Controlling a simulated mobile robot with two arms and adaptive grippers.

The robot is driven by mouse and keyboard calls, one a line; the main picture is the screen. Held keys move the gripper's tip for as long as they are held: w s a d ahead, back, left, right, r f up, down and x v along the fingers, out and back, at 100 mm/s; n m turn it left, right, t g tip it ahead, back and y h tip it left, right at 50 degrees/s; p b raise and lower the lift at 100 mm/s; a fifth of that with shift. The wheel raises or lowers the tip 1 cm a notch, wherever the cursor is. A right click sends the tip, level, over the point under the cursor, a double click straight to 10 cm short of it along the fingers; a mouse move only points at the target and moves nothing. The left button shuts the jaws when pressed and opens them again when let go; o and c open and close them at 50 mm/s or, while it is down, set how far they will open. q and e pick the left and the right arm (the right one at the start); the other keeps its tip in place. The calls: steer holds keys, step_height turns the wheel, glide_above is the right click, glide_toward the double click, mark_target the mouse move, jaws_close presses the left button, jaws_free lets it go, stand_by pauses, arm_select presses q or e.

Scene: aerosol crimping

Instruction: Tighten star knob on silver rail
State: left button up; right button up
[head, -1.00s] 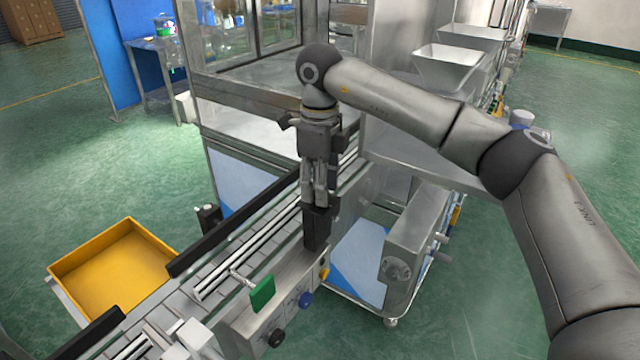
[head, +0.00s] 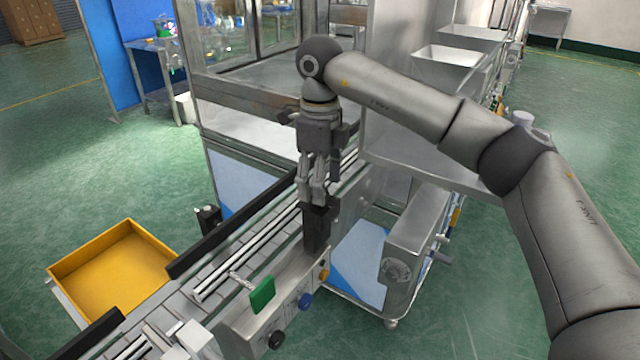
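The silver rail (head: 246,250) of the conveyor runs diagonally from lower left to the machine. My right gripper (head: 317,200) points down at the top of a black upright block (head: 316,232) on the rail's near side. Its fingers are close together at the block's top; whether they touch or grip anything there is too small to tell. I cannot make out a star knob at the fingertips; the gripper may hide it. My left gripper is not in view.
A green tag (head: 262,294) and a blue knob (head: 305,300) sit by the conveyor's near side. A yellow tray (head: 112,262) stands at left. A steel box with a round grey knob (head: 396,270) is at right. The machine frame (head: 250,80) stands behind the gripper.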

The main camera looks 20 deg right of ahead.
step_height(320, 180, up, 11)
stand_by(0.3)
steer(key=shift+f, duration=0.1)
